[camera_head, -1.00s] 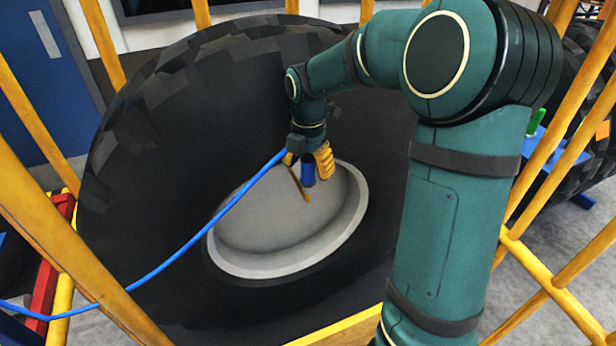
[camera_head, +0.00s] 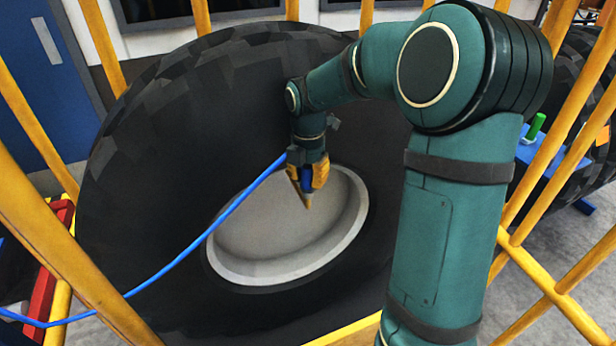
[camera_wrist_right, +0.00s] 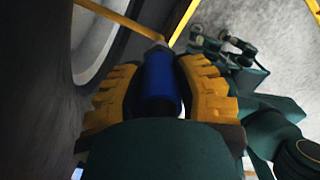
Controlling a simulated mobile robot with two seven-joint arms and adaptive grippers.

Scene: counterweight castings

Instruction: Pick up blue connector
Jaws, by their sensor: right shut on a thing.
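The blue connector (camera_wrist_right: 161,82) is a blue cylinder between the yellow fingers of my right gripper (camera_wrist_right: 160,88) in the right wrist view. In the head view my right gripper (camera_head: 307,185) is shut on it, in front of the grey wheel hub, and only a little of the blue connector (camera_head: 306,182) shows. A blue cable (camera_head: 217,221) runs from beside the gripper down to the lower left. My left gripper is in neither view.
A large black tyre (camera_head: 140,215) with a grey hub (camera_head: 257,262) fills the middle. Yellow bars (camera_head: 106,45) stand around it on both sides.

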